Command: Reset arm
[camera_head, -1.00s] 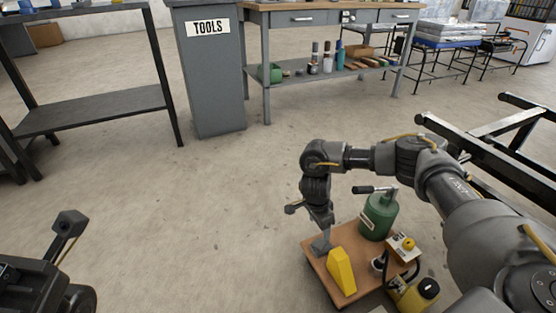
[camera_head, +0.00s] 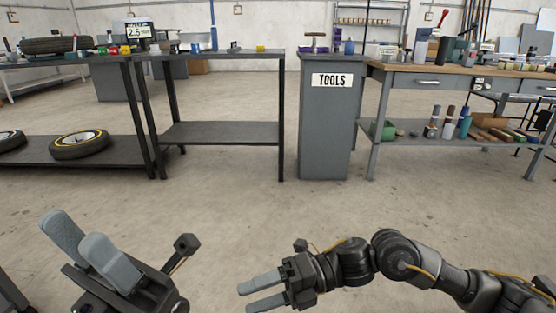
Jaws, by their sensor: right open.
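My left gripper (camera_head: 74,231) is at the lower left, its two grey fingers pointing up and to the left. The fingers stand apart with nothing between them. My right gripper (camera_head: 247,298) is at the bottom centre, its fingers pointing left. It is open and empty, held over bare floor. My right arm comes in from the right edge, bent at the elbow. Neither gripper touches anything.
A grey TOOLS cabinet (camera_head: 325,125) stands ahead, beside a dark shelf table (camera_head: 222,133) and a wood-topped workbench (camera_head: 420,70). A tyre (camera_head: 79,145) lies on a low shelf at the left. The concrete floor (camera_head: 230,205) between is clear.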

